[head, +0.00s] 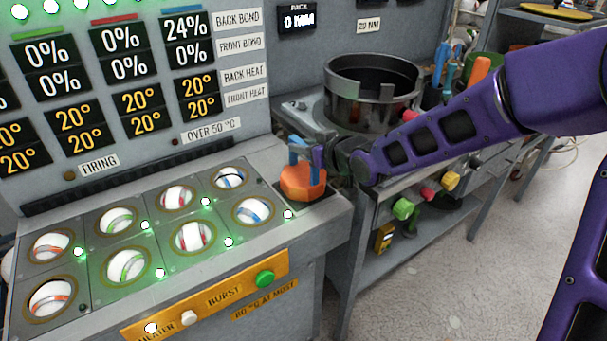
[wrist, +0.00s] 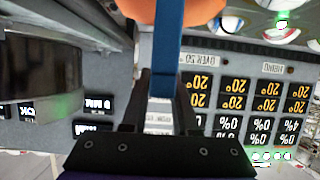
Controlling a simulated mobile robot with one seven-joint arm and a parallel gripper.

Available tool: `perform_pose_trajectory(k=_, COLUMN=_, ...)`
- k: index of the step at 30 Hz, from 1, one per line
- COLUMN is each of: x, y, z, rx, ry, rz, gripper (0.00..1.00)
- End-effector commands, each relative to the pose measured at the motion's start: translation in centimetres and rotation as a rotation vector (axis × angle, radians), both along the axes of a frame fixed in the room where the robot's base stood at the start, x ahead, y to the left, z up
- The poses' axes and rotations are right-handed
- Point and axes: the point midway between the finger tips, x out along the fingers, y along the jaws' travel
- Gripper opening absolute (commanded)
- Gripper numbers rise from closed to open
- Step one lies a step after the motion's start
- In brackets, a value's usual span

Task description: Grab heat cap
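The heat cap is an orange many-sided block with a blue arched handle (head: 303,182). It sits upright on the right end of the press's slanted deck, beside the ball sockets. My gripper (head: 326,157) reaches in from the right at the handle. In the wrist view the orange body (wrist: 168,8) is at the top edge and the blue handle (wrist: 168,50) runs down between my two dark fingers (wrist: 165,90). The contact faces are partly hidden.
Several striped balls sit in the deck sockets (head: 82,310) to the left, below the display panel (head: 110,90). A round metal pot (head: 372,90) stands behind my gripper. A bench with coloured knobs (head: 430,195) is to the right; the floor (head: 470,290) is clear.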

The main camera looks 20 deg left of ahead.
Motion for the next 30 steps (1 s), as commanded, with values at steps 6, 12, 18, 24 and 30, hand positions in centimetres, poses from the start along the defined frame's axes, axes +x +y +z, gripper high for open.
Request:
perform_pose_trajectory(k=6, x=-0.01, y=-0.01, z=0.00, rx=0.000, ry=0.000, rz=0.000, gripper=0.00)
perform_pose_trajectory(k=12, x=-0.01, y=-0.02, z=0.00, rx=0.000, ry=0.000, rz=0.000, gripper=0.00)
perform_pose_trajectory(k=18, x=-0.01, y=-0.02, z=0.00, rx=0.000, ry=0.000, rz=0.000, gripper=0.00)
perform_pose_trajectory(k=24, x=-0.02, y=-0.02, z=-0.01, rx=0.000, ry=0.000, rz=0.000, gripper=0.00)
perform_pose_trajectory(k=30, x=-0.02, y=-0.01, z=-0.01, rx=0.000, ry=0.000, rz=0.000, gripper=0.00)
